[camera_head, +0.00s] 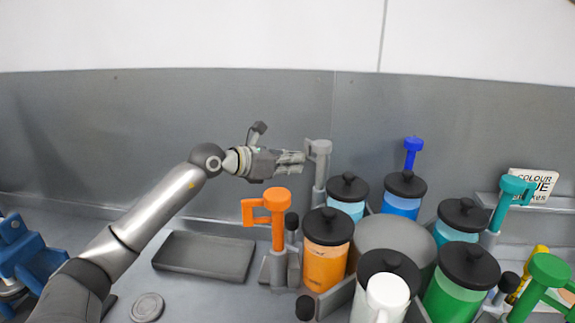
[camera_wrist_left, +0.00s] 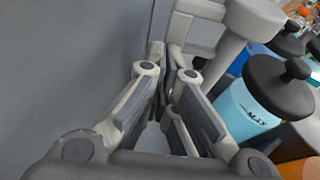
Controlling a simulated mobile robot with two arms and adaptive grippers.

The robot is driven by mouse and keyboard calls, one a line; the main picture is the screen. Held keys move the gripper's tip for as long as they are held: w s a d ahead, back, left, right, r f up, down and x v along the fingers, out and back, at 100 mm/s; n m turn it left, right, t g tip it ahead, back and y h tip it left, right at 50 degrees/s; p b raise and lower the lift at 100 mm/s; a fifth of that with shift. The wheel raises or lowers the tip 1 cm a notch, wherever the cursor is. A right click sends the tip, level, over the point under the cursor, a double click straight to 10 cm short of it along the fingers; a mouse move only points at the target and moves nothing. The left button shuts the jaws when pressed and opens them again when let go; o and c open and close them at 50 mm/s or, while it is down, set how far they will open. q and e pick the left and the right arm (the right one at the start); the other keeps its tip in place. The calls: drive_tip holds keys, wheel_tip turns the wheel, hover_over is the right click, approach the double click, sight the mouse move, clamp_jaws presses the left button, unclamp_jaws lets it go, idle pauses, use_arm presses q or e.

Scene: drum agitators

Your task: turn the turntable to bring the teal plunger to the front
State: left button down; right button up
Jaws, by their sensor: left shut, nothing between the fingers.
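The turntable (camera_head: 393,240) carries a ring of black-lidded jars with coloured liquids. The teal plunger (camera_head: 514,190) stands at its right side, beside a teal jar (camera_head: 460,220). A grey plunger (camera_head: 319,158) stands at the back left; it also shows in the left wrist view (camera_wrist_left: 250,18). My left gripper (camera_head: 301,158) is shut and empty, its fingertips close to the left of the grey plunger's head. I cannot tell whether they touch. An orange plunger (camera_head: 277,210) is at the left, a blue one (camera_head: 413,148) at the back, a green one (camera_head: 545,275) at the front right.
A shallow grey tray (camera_head: 205,256) and a round grey disc (camera_head: 147,306) lie on the counter at left. A blue device (camera_head: 25,250) stands far left. A white plunger (camera_head: 387,295) is at the front. A sign (camera_head: 533,183) stands at right. A grey wall rises behind.

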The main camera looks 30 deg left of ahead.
sight(337, 151)
use_arm(q)
drive_tip(key=shift+w+d+m+g+h+b, duration=0.35)
drive_tip(key=shift+w+d+m+h, duration=0.55)
drive_tip(key=shift+w, duration=1.05)
drive_tip(key=shift+w+d+m+g+h+b, duration=0.15)
drive_tip(key=shift+w+d+m+g+h, duration=0.3)
drive_tip(key=shift+w+d, duration=1.15)
drive_tip(key=shift+w+d+m+g+h+b, duration=0.25)
drive_tip(key=shift+w+d+m+g+h, duration=0.4)
drive_tip(key=shift+w, duration=1.7)
